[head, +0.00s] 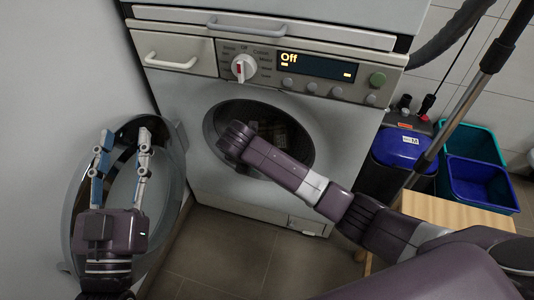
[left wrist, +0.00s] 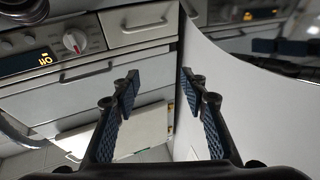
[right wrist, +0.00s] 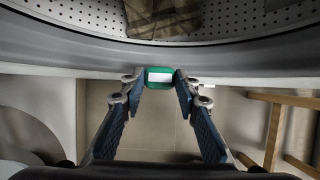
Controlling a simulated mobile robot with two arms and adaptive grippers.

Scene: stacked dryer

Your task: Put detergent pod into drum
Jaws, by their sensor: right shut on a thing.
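The detergent pod (right wrist: 160,76), green with a white face, is between the fingertips of my right gripper (right wrist: 160,80), which is shut on it. In the right wrist view the pod overlaps the grey rim of the drum opening, with the perforated drum (right wrist: 240,18) beyond. In the head view my right arm reaches to the dark round drum opening (head: 262,112); its fingers and the pod are hidden there. My left gripper (head: 124,138) is open and empty in front of the open round door (head: 172,150). It also shows open in the left wrist view (left wrist: 158,84).
A brownish checked cloth (right wrist: 163,16) lies inside the drum. The machine's panel (head: 318,66) reads "Off". A wooden stool (head: 455,212), blue and teal bins (head: 480,182) and a vacuum cleaner (head: 402,150) stand at the right. A wall (head: 60,80) borders the left.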

